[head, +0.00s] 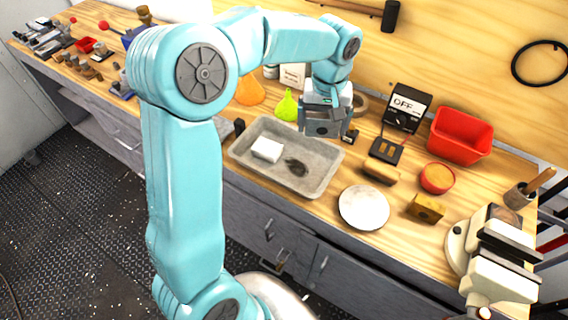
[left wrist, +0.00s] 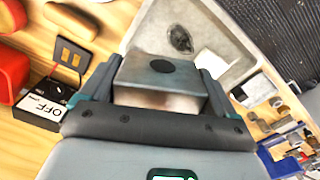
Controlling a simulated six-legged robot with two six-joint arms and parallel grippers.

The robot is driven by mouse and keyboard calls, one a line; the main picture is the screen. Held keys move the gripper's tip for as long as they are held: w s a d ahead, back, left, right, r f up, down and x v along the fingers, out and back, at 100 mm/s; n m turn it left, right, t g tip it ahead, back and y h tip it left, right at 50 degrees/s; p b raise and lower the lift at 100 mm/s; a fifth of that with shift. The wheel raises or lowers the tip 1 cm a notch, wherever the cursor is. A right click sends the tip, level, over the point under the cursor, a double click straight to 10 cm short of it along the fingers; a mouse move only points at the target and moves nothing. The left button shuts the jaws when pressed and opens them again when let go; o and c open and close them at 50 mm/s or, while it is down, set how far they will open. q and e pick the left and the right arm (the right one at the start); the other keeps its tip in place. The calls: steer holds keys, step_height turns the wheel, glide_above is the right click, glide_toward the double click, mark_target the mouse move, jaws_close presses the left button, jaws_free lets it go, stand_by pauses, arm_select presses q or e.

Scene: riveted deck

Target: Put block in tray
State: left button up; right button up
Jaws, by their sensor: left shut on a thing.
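My left gripper (head: 326,122) is above the bench at the back right rim of the grey tray (head: 239,147). In the left wrist view, the left gripper (left wrist: 160,85) is shut on a grey metal block (left wrist: 140,76) with a dark round spot on its face. The fingers sit on either side of the block. The tray (left wrist: 215,25) lies beyond the block in that view. A white block (head: 267,149) and a dark, flat item (head: 296,166) lie in the tray. My right gripper is not in view.
A green flask-like item (head: 287,106) and an orange cone (head: 250,91) stand behind the tray. To the right are an OFF switch box (head: 407,107), a red bin (head: 461,135), a white plate (head: 364,208), a brass block (head: 427,208) and a vise (head: 495,262). The tray's front right floor is clear.

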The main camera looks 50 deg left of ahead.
arm_select(q)
steer(key=s+a+r+n, duration=0.2)
steer(key=a+r+n, duration=0.1)
steer(key=a, duration=0.2)
steer(key=n, duration=0.1)
glide_above(295, 167)
step_height(295, 167, down, 16)
steer(key=shift+a+r, duration=0.1)
step_height(295, 167, down, 4)
steer(key=shift+w+f+p, duration=0.1)
steer(key=shift+w+p, duration=0.05)
steer(key=shift+p, duration=0.2)
